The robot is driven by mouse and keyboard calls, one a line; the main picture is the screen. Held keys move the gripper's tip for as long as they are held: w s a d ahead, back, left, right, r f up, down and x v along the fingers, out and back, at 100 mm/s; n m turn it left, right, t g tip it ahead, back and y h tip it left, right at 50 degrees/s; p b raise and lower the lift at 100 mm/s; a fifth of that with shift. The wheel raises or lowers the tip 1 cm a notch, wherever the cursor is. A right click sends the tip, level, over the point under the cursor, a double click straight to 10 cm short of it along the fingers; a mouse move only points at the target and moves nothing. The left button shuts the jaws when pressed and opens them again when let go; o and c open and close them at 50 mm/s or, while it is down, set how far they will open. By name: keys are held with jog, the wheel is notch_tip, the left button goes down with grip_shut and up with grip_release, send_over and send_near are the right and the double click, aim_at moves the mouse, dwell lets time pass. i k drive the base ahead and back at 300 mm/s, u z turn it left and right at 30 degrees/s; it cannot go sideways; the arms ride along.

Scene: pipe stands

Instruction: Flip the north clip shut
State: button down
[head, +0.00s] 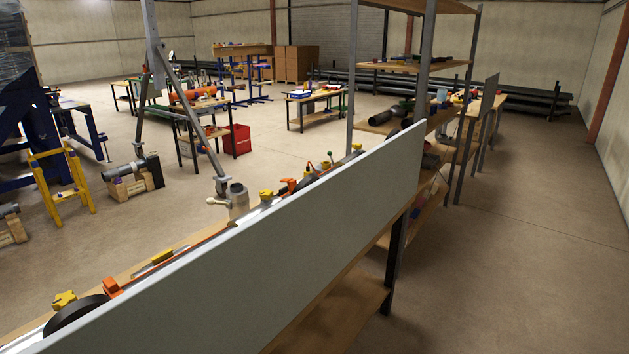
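A workbench (150,272) stands behind a long grey panel (300,235), which hides much of its top. Small orange parts (112,287) and (289,186) sit along the bench, near yellow knobs (64,299) and (265,195). These orange parts may be clips. I cannot tell which one is the north clip, or whether any is open or shut. A black round part (76,314) sits at the near left end of the bench. My gripper is not in view.
A grey metal fitting (238,197) stands by the bench under slanting grey legs (190,110). A shelf rack (415,66) rises beyond the panel. A yellow stand (60,182) is at left. The floor (520,240) at right is clear.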

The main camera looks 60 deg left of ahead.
aim_at(292, 183)
jog(key=i, duration=2.3)
jog(key=z, duration=1.55)
jog(key=k, duration=0.15)
jog(key=u, duration=3.3)
jog(key=k, duration=0.2)
jog(key=u, duration=1.6)
